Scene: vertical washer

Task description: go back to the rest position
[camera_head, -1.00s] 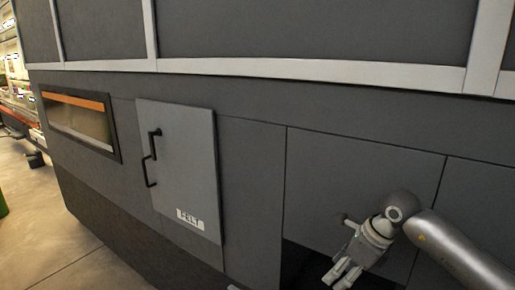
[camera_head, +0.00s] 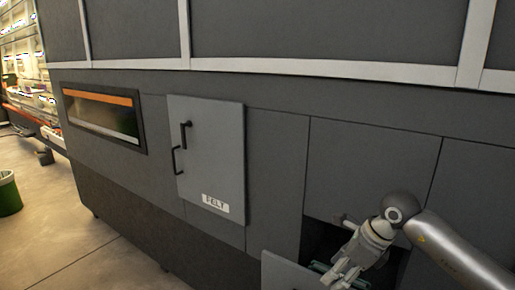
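My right gripper (camera_head: 342,274) comes in on the arm from the right. It points down and left in front of a dark opening (camera_head: 318,240) low in the grey machine (camera_head: 275,165). Its fingers are small and partly merge with what lies behind, so I cannot tell whether they are open. I see nothing clearly held. A grey panel (camera_head: 288,274) stands out below the opening, close to the left of the gripper; whether they touch is unclear. My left gripper is not in view.
A closed grey door labelled FELT (camera_head: 208,155) with black handles is on the machine's front. A window with an orange strip (camera_head: 103,115) is left of it. Free floor (camera_head: 70,235) lies at left, with a green bin (camera_head: 8,195) and shelving (camera_head: 28,90).

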